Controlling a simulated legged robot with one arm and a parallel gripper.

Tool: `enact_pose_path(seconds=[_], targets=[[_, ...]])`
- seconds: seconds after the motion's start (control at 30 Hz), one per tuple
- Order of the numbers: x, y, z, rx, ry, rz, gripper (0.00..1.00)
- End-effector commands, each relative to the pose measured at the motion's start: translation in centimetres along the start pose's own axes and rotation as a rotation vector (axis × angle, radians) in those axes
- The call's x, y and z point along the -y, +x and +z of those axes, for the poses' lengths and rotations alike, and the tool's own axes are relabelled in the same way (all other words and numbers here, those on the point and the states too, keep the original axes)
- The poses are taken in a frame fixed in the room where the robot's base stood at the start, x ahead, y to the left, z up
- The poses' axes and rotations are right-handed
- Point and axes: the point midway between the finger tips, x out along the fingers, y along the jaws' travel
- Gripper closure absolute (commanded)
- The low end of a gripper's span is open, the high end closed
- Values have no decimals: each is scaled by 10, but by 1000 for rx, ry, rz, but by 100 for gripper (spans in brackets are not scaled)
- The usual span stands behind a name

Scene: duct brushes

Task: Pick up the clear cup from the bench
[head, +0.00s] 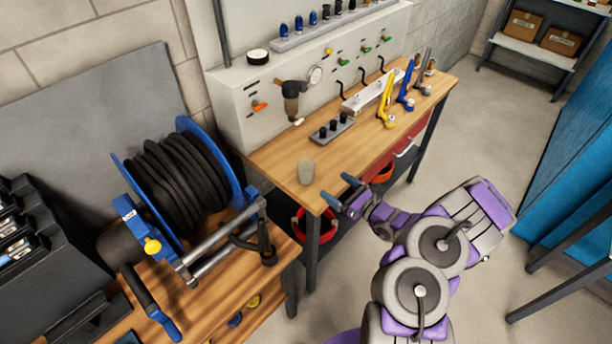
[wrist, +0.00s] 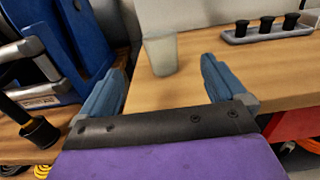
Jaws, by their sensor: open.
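The clear cup (head: 306,172) stands upright on the wooden bench (head: 270,160), near its left end. It looks translucent and greyish. In the wrist view the cup (wrist: 161,54) is ahead of my gripper, between the lines of the two fingers and a little beyond their tips. My gripper (head: 342,190) is open and empty, with blue fingers, just off the front edge of the bench and to the right of the cup. In the wrist view its fingers (wrist: 160,80) are spread wide apart and do not touch the cup.
A blue hose reel (head: 180,180) stands on another bench at the left. A small tray with black pieces (head: 331,128) lies right of the cup. Yellow and blue tools (head: 387,100) stand further back. A white panel (head: 240,110) rises behind the bench.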

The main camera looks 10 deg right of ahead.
Motion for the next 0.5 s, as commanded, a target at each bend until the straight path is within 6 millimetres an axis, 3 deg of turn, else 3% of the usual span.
enact_pose_path(seconds=[0.3,0.5], targets=[[-9,68,0,-3,-10,8,2],[-6,87,1,-1,-8,3,2]])
